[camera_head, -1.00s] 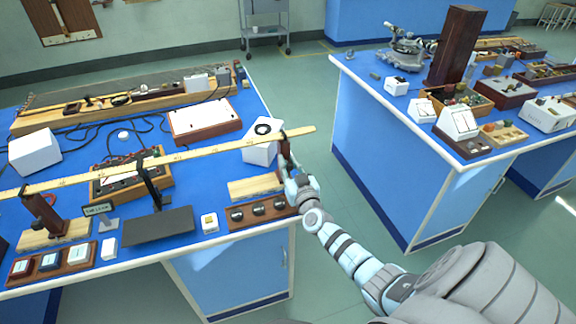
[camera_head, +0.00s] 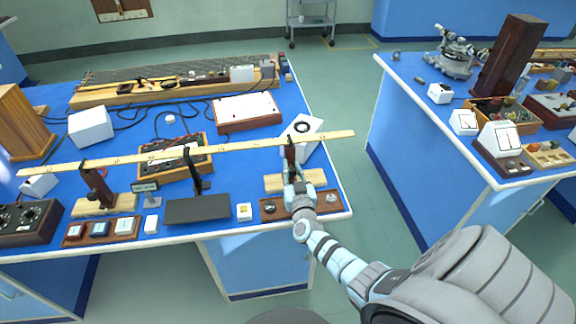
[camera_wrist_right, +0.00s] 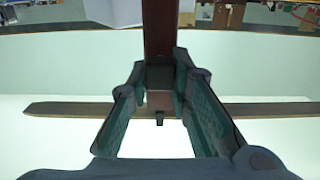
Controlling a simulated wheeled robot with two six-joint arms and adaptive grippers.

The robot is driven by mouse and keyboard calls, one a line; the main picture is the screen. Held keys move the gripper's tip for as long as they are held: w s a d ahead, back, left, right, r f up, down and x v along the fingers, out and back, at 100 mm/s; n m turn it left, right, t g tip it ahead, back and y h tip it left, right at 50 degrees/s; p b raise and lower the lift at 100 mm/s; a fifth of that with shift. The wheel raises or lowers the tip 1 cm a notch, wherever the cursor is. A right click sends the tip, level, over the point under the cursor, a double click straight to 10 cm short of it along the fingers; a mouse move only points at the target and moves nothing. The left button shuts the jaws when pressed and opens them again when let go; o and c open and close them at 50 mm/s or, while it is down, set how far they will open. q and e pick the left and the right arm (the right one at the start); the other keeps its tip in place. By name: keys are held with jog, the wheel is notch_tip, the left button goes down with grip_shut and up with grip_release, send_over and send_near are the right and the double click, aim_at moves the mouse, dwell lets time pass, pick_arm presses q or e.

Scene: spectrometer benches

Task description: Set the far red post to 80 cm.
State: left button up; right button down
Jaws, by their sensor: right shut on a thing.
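A long pale metre stick (camera_head: 240,147) runs across the bench above its top, over a black stand (camera_head: 196,172) near its middle. One red-brown post (camera_head: 97,186) is under its left part, on a wooden block. Another red-brown post (camera_head: 291,153) is at its right part, some way in from the right end; it also shows in the right wrist view (camera_wrist_right: 160,30). My right gripper (camera_head: 294,178) is shut on this right-hand post, its fingers on both sides (camera_wrist_right: 162,84). The scale marks are too small to read. My left gripper is out of view.
A wooden block (camera_head: 274,184) lies under the held post, behind a brown tray (camera_head: 330,199) with round pieces. A white box (camera_head: 303,130) stands just behind the stick. A black plate (camera_head: 198,210) lies left of my gripper. Floor separates this bench from the right one.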

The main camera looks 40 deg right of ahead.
jog(key=shift+s+d+f, duration=0.1)
jog(key=shift+d, duration=0.05)
jog(key=c, duration=1.8)
grip_release()
jog(key=o, duration=0.4)
jog(key=shift+c, duration=0.2)
jog(key=shift+a, duration=0.2)
jog(key=v, duration=1.2)
